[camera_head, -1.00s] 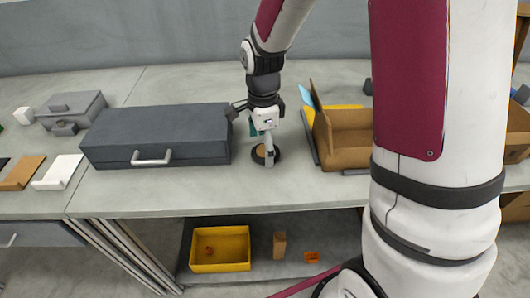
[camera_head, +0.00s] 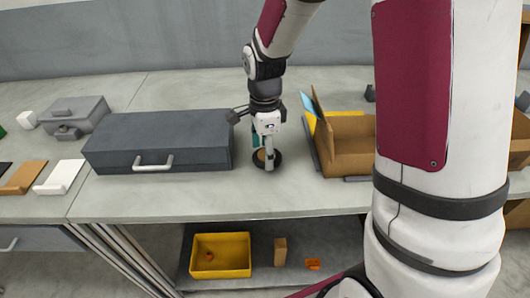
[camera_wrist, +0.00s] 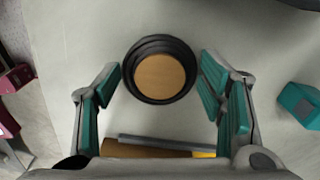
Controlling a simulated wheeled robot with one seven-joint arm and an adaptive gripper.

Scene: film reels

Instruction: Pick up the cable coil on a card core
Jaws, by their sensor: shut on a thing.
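The cable coil (camera_head: 258,159) is a black ring around a round tan card core. It lies flat at the bench top, between the dark grey case and the open cardboard box. In the wrist view the coil (camera_wrist: 160,72) sits between the two teal-padded fingers. My gripper (camera_head: 268,163) points down over the coil and is shut on it, one finger at each side. In the head view a finger covers part of the coil. I cannot tell whether the coil is clear of the bench.
The dark grey case (camera_head: 160,139) stands close on the left. The open cardboard box (camera_head: 345,161) stands close on the right, with flat yellow and blue pieces beside it. A yellow bin (camera_head: 221,272) is on the lower shelf. The bench in front of the coil is clear.

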